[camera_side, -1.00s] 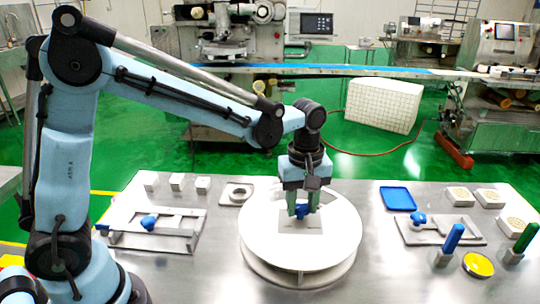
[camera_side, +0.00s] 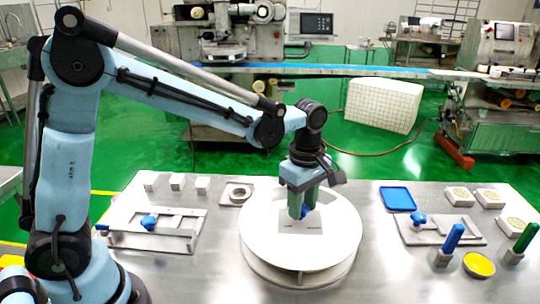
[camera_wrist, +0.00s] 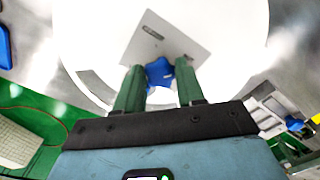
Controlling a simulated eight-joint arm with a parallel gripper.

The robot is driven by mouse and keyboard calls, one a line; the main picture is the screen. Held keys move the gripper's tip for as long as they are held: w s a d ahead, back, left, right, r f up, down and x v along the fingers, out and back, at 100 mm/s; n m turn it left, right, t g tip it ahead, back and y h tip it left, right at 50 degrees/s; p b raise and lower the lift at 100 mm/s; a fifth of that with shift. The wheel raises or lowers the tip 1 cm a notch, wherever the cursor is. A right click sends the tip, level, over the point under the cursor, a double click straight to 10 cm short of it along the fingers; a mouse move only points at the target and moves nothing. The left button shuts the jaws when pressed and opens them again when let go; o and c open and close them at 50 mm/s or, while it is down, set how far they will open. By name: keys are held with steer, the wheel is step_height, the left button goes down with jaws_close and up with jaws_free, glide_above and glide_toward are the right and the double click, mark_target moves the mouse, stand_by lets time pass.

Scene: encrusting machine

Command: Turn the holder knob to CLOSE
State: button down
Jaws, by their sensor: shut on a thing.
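The blue holder knob (camera_wrist: 159,72) sits on a grey plate (camera_wrist: 168,38) with small dark labels that I cannot read. In the side view the plate (camera_side: 302,228) lies on the white round turntable (camera_side: 262,238). My gripper (camera_wrist: 159,82) points down with its two green fingers on either side of the knob, shut on it. In the side view my gripper (camera_side: 301,213) hides most of the knob. I cannot tell the knob's exact pointing.
Two grey fixtures with blue knobs stand on the steel table, one left (camera_side: 150,222) and one right (camera_side: 420,218). Blue (camera_side: 453,238) and green (camera_side: 526,237) upright handles, a yellow dish (camera_side: 479,265) and a blue tray (camera_side: 397,198) are at the right.

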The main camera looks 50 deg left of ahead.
steer(key=shift+w+n, duration=0.15)
steer(key=shift+n, duration=3.25)
steer(key=shift+a+n, duration=0.15)
steer(key=shift+n, duration=3.25)
steer(key=c, duration=0.7)
jaws_free()
step_height(320, 180, up, 12)
steer(key=shift+r, duration=0.1)
